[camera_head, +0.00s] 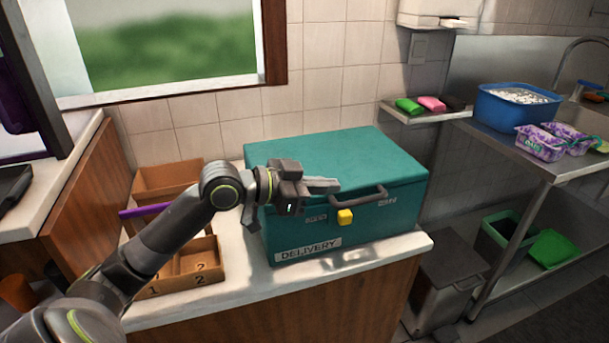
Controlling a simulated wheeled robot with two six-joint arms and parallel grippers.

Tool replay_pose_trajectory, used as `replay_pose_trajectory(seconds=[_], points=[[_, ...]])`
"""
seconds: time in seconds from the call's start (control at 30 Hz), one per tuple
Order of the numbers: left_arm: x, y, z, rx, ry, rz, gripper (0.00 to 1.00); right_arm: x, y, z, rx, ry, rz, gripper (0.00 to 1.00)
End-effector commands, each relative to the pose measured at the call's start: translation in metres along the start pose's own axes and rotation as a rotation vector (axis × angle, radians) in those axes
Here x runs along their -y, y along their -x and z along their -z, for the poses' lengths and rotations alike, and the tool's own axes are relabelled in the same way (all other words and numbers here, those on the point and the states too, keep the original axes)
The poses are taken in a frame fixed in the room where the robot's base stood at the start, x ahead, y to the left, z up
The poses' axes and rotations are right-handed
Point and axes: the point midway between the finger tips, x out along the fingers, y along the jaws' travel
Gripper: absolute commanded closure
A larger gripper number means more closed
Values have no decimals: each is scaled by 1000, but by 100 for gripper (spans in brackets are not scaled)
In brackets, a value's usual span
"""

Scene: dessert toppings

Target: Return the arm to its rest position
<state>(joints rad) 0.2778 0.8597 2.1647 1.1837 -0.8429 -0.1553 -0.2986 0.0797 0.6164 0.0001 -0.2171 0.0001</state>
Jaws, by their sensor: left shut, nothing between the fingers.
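My left arm reaches in from the lower left across the counter. Its gripper (338,186) is shut and empty, and it shows in front of the left part of the teal delivery box (408,214). I cannot tell whether the fingertips touch the box. The box stands on the counter with its lid down, and has a dark handle (359,198) and a yellow latch (345,217) on the front. My right gripper is not in view.
Wooden compartment boxes (208,247) stand on the white counter (378,255), partly behind my arm. A steel table at the right holds a blue tub (490,109) and purple packs (541,143). A grey bin (446,278) stands on the floor.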

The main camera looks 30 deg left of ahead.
Motion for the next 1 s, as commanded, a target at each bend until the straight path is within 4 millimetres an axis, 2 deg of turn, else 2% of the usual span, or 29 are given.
replay_pose_trajectory(seconds=[0.1,0.3,0.73,0.87,0.97,1.0], points=[[0,17,2,7,-1,1,100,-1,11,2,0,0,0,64],[0,35,1,4,-2,1,100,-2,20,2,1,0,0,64],[-3,42,-3,5,2,0,100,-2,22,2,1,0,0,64],[-14,40,-35,64,19,14,100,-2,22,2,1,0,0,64],[-31,40,-82,158,45,47,100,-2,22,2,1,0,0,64],[-38,42,-104,206,58,67,100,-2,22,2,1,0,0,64]])
